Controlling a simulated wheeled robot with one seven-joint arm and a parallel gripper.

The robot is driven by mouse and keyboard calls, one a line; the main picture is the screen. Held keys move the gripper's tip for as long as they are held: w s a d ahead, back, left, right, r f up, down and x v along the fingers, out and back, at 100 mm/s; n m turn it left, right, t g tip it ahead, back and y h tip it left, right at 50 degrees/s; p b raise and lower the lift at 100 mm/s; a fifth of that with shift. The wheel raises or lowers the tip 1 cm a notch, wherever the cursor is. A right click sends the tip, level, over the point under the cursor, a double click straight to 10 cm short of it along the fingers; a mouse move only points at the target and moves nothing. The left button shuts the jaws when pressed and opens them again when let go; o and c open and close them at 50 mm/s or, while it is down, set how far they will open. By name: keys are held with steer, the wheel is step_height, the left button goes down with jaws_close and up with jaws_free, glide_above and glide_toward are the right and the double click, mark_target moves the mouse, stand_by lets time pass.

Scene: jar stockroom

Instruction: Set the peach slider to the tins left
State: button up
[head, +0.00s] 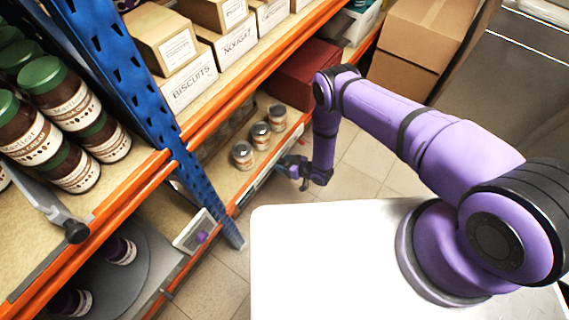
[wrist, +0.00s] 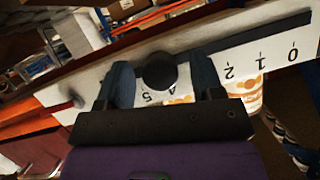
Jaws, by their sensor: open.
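Three small tins (head: 260,135) with white and orange labels stand in a row on the lower shelf; parts of tins show in the wrist view (wrist: 248,97). A white scale plate (wrist: 275,62) is on the shelf front before them, with a dark slot and the numbers 0, 1, 2, 4 and 5 readable. A round dark slider knob (wrist: 160,70) sits on the slot near 4 and 5; its peach colour does not show. My gripper (head: 303,172) is open at the plate. In the wrist view its fingers (wrist: 163,82) are on either side of the knob; contact is unclear.
A blue upright (head: 165,130) stands left of the tins. A white panel with a purple knob (head: 200,237) is lower left. Green-lidded jars (head: 50,85) and a grey lever with a black knob (head: 76,232) are far left. Boxes (head: 192,83) fill the shelf above.

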mark_target(273, 168)
jaws_close()
steer(key=s+a, duration=0.2)
steer(key=shift+s, duration=0.35)
jaws_free()
steer(key=v, duration=1)
steer(key=shift+s+d+r, duration=0.15)
steer(key=shift+s+d, duration=0.1)
